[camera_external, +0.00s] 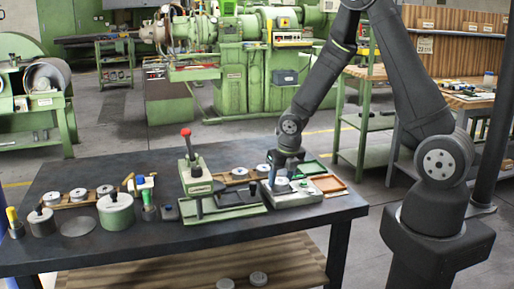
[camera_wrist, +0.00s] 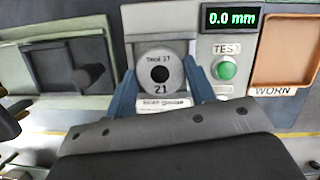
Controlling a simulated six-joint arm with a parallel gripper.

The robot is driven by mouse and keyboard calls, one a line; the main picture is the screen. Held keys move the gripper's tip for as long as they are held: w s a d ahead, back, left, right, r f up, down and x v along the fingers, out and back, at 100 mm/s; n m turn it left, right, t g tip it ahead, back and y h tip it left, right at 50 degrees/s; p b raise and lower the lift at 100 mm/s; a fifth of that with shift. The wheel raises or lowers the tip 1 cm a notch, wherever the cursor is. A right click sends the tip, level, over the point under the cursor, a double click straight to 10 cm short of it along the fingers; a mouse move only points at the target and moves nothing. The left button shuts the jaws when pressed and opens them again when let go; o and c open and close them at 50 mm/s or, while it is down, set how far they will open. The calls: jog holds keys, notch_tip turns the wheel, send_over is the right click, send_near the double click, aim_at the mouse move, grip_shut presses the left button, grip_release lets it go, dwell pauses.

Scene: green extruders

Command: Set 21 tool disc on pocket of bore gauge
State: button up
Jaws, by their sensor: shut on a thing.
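The tool 21 disc (camera_wrist: 160,88), a pale grey ring with a dark centre hole and the number 21, sits between the two blue fingers of my gripper (camera_wrist: 161,76). My gripper (camera_external: 283,173) is shut on it, low over the bore gauge (camera_external: 308,191). The bore gauge (camera_wrist: 228,48) carries a display reading 0.0 mm and a green TEST button (camera_wrist: 227,69). The disc is over the gauge's left part, where the pocket is hidden beneath it. I cannot tell whether the disc touches the pocket floor.
An orange tray marked WORN (camera_wrist: 286,50) lies right of the gauge. Wooden racks of discs (camera_external: 78,196) and a green cylinder (camera_external: 116,212) stand further left. The table's front strip is clear.

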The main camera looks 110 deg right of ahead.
jog(key=o, duration=1.3)
jog(key=shift+r, duration=0.1)
jog(key=v, duration=1.7)
jog(key=shift+a+r, duration=0.1)
jog(key=shift+r, duration=0.05)
jog(key=x, duration=1.7)
